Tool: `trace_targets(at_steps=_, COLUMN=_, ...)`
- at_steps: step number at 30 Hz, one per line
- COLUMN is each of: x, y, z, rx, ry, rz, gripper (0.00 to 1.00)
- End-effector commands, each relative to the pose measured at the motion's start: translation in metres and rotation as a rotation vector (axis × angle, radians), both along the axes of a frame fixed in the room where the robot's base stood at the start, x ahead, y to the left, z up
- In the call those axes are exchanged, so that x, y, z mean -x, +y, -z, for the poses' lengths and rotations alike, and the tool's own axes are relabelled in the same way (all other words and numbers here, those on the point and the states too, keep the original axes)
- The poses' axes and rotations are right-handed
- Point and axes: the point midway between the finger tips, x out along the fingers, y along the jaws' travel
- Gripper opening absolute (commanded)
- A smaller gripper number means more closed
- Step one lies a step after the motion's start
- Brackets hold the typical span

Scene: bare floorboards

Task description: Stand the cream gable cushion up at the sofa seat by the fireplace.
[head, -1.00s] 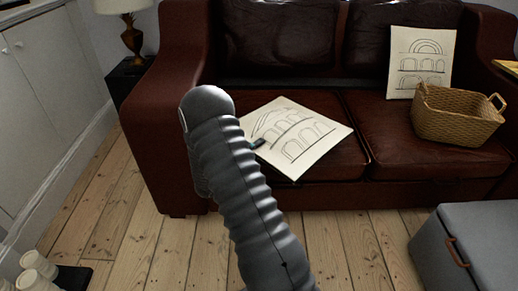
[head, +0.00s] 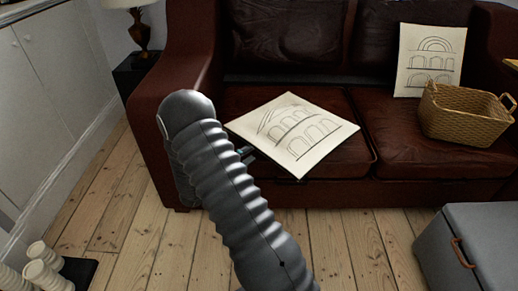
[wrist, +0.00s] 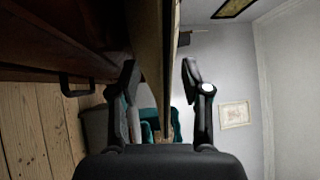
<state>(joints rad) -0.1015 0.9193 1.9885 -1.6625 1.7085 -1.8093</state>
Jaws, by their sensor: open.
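The cream gable cushion (head: 297,130) lies flat on the left seat of the dark red leather sofa (head: 180,95), its printed arches facing up. Its near corner reaches the seat's front edge. My gripper (head: 246,154) is at the cushion's left side, mostly hidden behind my arm in the head view. In the wrist view my gripper (wrist: 162,80) is open, and the edge of the cushion (wrist: 152,55) shows between the two fingers. I cannot tell whether either finger touches it. The fireplace is not clearly visible.
A second cream cushion (head: 431,58) with a round arch stands against the right backrest. A wicker basket (head: 465,122) sits before it on the right seat. A grey storage box (head: 475,245) is on the floor at right. The left backrest has clear space before it.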

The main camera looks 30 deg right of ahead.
Motion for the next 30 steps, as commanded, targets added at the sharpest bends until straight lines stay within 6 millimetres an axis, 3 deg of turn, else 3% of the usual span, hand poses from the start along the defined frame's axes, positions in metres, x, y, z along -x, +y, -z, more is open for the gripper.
trace_targets(at_steps=7, x=0.005, y=0.035, z=0.006, rx=-0.001, ry=0.0, rz=-0.002, gripper=0.47)
trace_targets(at_steps=11, x=0.007, y=0.04, z=0.005, rx=-0.005, ry=-0.007, rz=0.004, gripper=0.47)
trace_targets(at_steps=16, x=0.022, y=0.034, z=-0.02, rx=-0.078, ry=-0.137, rz=0.063, gripper=0.47)
trace_targets(at_steps=24, x=0.081, y=0.021, z=-0.08, rx=-0.318, ry=-0.612, rz=0.287, gripper=0.47)
trace_targets(at_steps=30, x=0.129, y=0.025, z=-0.111, rx=-0.474, ry=-0.997, rz=0.483, gripper=0.47)
